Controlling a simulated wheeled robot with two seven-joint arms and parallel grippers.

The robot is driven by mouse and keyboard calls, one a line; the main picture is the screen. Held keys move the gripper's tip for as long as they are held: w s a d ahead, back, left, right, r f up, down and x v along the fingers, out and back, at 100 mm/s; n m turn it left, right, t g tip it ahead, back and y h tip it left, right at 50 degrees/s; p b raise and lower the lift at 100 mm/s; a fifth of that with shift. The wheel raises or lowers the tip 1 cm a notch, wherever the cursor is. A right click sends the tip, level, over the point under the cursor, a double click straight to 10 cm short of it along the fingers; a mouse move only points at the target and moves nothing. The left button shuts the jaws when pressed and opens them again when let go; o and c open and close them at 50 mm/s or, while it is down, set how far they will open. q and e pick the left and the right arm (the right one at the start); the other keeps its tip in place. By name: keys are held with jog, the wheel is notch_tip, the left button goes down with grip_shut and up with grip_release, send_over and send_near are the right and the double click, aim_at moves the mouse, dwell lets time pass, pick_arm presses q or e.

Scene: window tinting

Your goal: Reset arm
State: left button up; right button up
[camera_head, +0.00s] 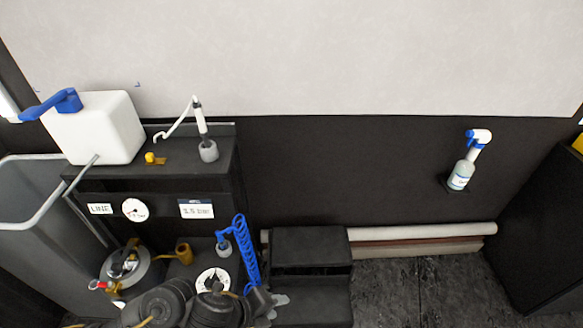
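My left arm comes in at the bottom, left of centre, as dark rounded links. My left gripper (272,302) is at the end of it, small and dark with greyish tips, in front of the black step unit (310,247). I cannot make out a gap between its fingers, and no held object can be made out. My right gripper is not in view.
A black cabinet (110,220) on the left bears a white tank (95,130) with a blue handle. A coiled blue hose (246,255) hangs close to my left gripper. The dark floor (420,290) at lower right is clear.

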pick_arm(q)
jog(key=a+r+n+t+y, duration=0.25)
jog(key=a+n, duration=0.35)
jog(key=n, duration=0.8)
jog(key=s+a+f+n+g+y, duration=0.2)
jog(key=s+a+n, duration=0.3)
jog(key=a+n, duration=0.15)
jog(key=s+a+f+n+g+y, duration=0.2)
jog(key=s+a+f+n, duration=0.1)
jog(key=s+a+n, duration=0.4)
notch_tip(320, 180, down, 26)
jog(key=s+a+f+g, duration=0.1)
jog(key=s+a+f, duration=0.1)
jog(key=s+f, duration=0.6)
jog(key=s+a+f+m+g, duration=0.1)
jog(key=s+f, duration=0.6)
jog(key=s, duration=0.1)
jog(key=shift+a+f, duration=0.35)
